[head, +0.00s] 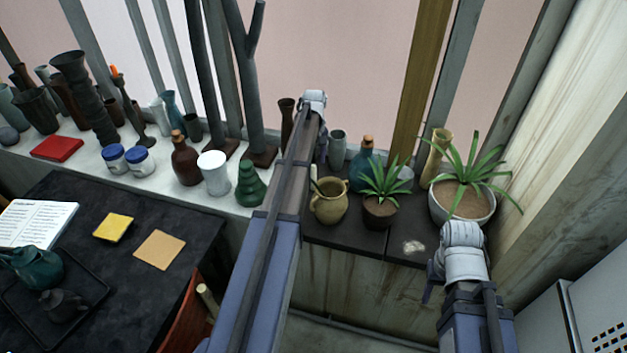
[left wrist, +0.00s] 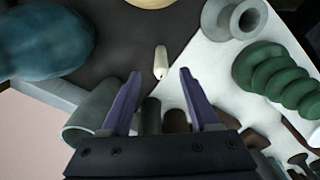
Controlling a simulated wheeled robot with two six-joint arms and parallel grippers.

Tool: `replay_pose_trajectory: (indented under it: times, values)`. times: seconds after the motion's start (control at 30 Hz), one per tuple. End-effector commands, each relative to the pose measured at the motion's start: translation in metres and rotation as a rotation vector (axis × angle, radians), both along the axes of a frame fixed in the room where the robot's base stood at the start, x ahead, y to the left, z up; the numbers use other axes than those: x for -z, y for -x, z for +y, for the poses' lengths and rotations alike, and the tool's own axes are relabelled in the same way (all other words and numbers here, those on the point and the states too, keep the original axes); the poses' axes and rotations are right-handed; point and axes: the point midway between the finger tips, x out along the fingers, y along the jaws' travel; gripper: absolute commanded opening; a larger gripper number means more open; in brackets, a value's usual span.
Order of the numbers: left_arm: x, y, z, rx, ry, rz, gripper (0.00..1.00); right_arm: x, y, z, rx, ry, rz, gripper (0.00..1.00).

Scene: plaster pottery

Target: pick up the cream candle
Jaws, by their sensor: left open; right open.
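The cream candle (left wrist: 161,62) is a small, pale, slim upright piece on the dark surface in the left wrist view, just beyond my left fingertips and roughly centred between them. In the head view, a thin cream strip of it (head: 313,173) shows beside my left arm, behind the tan pot; the rest is hidden. My left gripper (left wrist: 159,76) is open and empty, pointing at the candle without touching it. In the head view, my left gripper (head: 321,154) is mostly hidden by its arm. My right gripper (head: 430,283) is at the lower right, open, away from the candle.
The tan pot (head: 329,205), blue bottle (head: 361,172), grey cup (head: 337,147) and potted plants (head: 379,211) crowd the dark counter around the candle. A green ribbed vase (head: 250,187) and white cup (head: 214,176) stand on the white ledge left of my arm.

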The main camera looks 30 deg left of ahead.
Motion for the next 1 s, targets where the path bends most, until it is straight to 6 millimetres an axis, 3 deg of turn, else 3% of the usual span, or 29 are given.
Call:
replay_pose_trajectory:
  times: [0.33,0.67,1.0]
  values:
    - [0.045,0.001,0.002,0.0,0.0,-0.001,0.61,0.045,0.0,0.0,0.0,0.0,0.0,0.5]
    - [0.046,0.001,0.002,0.0,-0.001,-0.002,0.6,0.046,0.0,0.0,0.0,0.0,0.0,0.5]
    - [0.046,0.001,0.002,0.0,0.0,-0.001,0.22,0.046,0.0,0.0,0.0,0.0,0.0,0.5]
